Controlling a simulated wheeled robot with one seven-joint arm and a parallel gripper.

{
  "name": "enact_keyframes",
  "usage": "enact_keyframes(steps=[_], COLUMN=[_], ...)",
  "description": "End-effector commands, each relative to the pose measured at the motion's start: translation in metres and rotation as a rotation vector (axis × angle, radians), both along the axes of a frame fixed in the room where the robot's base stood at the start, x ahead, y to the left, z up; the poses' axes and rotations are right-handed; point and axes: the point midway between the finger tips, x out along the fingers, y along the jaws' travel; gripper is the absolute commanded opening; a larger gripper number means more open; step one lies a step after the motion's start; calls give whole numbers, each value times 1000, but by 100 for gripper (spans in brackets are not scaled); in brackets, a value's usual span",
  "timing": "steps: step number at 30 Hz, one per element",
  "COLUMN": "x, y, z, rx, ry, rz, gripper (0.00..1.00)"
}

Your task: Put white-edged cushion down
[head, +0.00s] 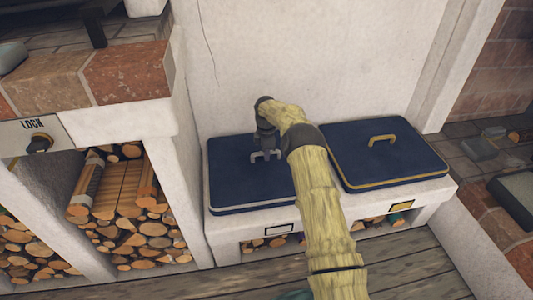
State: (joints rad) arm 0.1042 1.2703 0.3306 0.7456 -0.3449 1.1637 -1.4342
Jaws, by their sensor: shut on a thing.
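The white-edged cushion (240,183) is dark blue with a pale piping edge and a grey handle (267,156) on top. It lies flat on the left half of the white bench (220,236). My gripper (266,150) is over its top and shut on the grey handle. The fingertips are small and partly hidden by my wrist. My arm covers the cushion's right side. I cannot tell whether the cushion's underside fully touches the bench.
A second blue cushion (385,160) with yellow edging and a yellow handle (382,139) lies on the bench's right half. Log cubbies (150,246) stand at the left under a brick ledge (128,73). A white wall (310,55) rises behind the bench.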

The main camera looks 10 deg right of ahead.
Motion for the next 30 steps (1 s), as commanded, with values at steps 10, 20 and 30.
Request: enact_keyframes(steps=[10, 20, 30], x=[0, 0, 1], y=[-1, -1, -3], z=[0, 26, 93], rx=[0, 0, 0], ry=[0, -1, -2], rz=[-2, -2, -4], gripper=[37, 37, 37])
